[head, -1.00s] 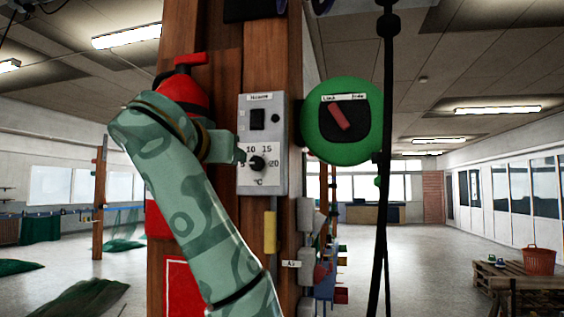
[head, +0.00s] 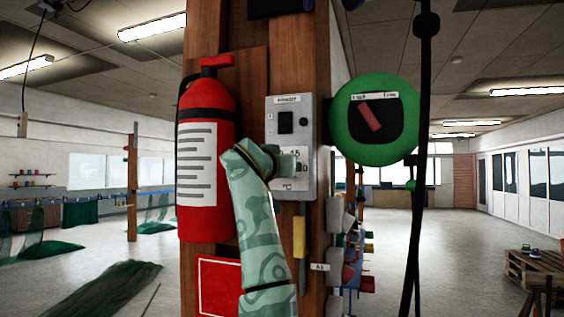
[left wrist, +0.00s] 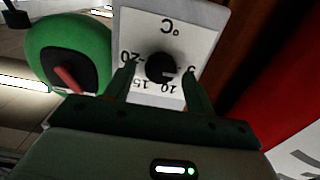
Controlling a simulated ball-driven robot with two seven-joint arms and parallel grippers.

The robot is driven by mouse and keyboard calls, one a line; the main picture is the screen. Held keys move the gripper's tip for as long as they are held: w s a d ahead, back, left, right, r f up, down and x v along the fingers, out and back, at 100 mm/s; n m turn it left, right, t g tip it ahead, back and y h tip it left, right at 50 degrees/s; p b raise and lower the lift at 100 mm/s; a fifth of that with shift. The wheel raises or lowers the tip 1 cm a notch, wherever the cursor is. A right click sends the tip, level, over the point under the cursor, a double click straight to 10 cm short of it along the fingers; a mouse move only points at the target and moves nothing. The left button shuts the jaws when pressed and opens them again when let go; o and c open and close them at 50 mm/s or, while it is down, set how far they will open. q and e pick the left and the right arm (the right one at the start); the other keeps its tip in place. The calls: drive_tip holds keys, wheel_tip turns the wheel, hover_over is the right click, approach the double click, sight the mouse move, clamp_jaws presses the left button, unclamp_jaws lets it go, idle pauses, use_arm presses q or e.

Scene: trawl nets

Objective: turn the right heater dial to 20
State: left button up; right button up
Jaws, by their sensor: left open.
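The heater panel (head: 273,135) is a pale grey box on a wooden post, with a black switch above and a temperature scale below. In the head view my left gripper (head: 296,164) is in front of the scale and hides the dial. In the left wrist view, upside down, the black round dial (left wrist: 160,67) shows, with 5 at its right, 10 and 15 below and 20 at its left. A small pale mark on it lies toward the 5 side. My left gripper (left wrist: 159,74) is open, one finger on each side of the dial; contact cannot be told.
A red fire extinguisher (head: 206,160) hangs left of the panel. A green round unit (head: 345,125) with a red lever (head: 370,117) is just right of it, and a black cable (head: 424,80) hangs beyond. A yellow piece (head: 299,236) sits below the panel.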

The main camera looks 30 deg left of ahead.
use_arm(q)
drive_tip(key=shift+c, duration=0.3)
drive_tip(key=c, duration=0.9)
